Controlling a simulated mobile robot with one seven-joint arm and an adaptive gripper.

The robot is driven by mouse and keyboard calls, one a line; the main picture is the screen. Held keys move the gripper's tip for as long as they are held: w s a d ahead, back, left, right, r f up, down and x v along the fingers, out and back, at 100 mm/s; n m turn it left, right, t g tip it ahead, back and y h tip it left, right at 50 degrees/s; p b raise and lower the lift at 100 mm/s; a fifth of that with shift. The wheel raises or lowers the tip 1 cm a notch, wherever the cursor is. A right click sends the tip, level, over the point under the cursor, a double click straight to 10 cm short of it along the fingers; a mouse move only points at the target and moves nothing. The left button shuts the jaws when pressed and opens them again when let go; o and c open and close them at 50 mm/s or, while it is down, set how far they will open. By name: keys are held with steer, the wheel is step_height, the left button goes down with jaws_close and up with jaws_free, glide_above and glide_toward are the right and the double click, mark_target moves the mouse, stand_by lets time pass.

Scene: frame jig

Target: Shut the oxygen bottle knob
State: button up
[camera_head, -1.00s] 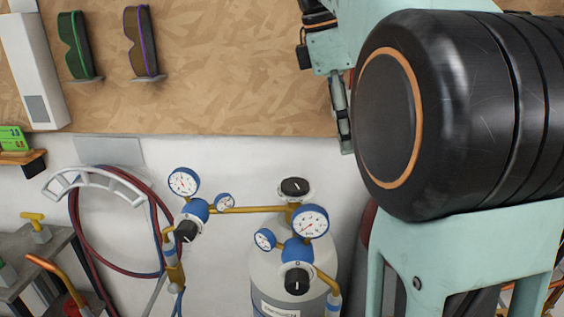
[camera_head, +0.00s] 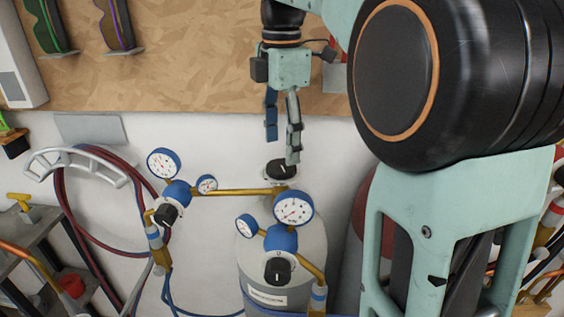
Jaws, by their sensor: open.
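A grey gas bottle (camera_head: 312,240) with a white label stands at the lower middle; I take it as the oxygen bottle, but its label is too small to read. A black round knob (camera_head: 276,173) with a white mark sits at its top, in a pale surround. My gripper (camera_head: 283,148) points down just above this knob, fingers apart and empty. The right fingertip overlaps the knob in the picture; I cannot tell whether they touch. A blue regulator (camera_head: 281,238) with two gauges and its own black knob (camera_head: 277,271) sits in front of the bottle.
A second blue regulator (camera_head: 177,193) with gauges hangs to the left, joined by a brass pipe (camera_head: 235,192). Red and blue hoses loop on a white holder (camera_head: 85,160). A red cylinder (camera_head: 372,207) stands behind my arm. The wooden board (camera_head: 190,75) is behind.

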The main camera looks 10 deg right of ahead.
mark_target(282, 165)
steer(key=shift+f, duration=2.1)
steer(key=shift+c, duration=0.6)
steer(key=c, duration=1)
